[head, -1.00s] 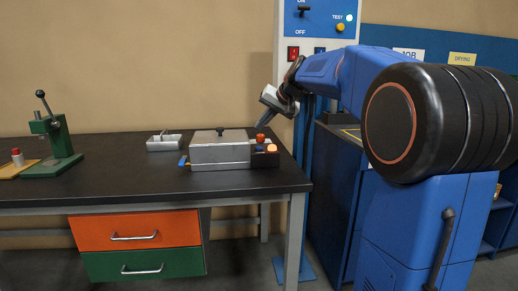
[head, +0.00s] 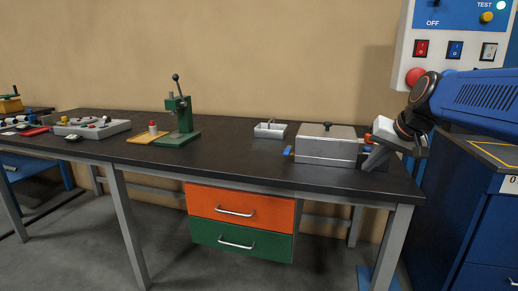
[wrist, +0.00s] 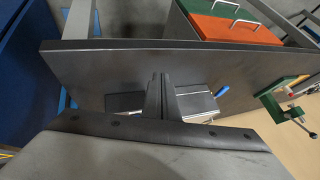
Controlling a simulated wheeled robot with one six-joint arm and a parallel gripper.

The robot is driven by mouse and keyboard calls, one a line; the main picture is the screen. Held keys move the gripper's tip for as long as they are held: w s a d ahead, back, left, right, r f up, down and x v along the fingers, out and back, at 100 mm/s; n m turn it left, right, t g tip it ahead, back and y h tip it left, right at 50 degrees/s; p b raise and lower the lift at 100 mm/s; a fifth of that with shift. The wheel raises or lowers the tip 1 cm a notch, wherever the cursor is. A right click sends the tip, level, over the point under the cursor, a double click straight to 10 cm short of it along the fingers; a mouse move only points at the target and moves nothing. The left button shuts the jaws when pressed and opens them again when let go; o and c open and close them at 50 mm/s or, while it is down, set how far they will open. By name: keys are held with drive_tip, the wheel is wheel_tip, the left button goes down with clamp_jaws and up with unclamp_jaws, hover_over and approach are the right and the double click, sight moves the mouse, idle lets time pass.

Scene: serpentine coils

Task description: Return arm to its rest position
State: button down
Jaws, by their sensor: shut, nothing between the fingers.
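My gripper (head: 371,164) is at the right side of the head view, its grey fingers pointing down and left.
The bench (head: 225,168) holds a small grey tray (head: 270,130), a green press (head: 180,132) and a grey fixture (head: 92,127). Orange and green drawers hang below. A switch panel (head: 455,50) and blue cabinet (head: 465,215) stand at right. Bench space between press and box is mostly clear.

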drive_tip(key=s+a+f+n+g+h, duration=0.1)
drive_tip(key=s+f, duration=0.8)
drive_tip(key=s, duration=0.4)
drive_tip(key=s+a+f+n+g+h, duration=0.1)
drive_tip(key=s+f+n, duration=0.1)
drive_tip(key=s+f, duration=0.8)
drive_tip(key=s, duration=0.4)
drive_tip(key=shift+a+f, duration=0.25)
drive_tip(key=shift+a, duration=0.05)
idle(5.0)
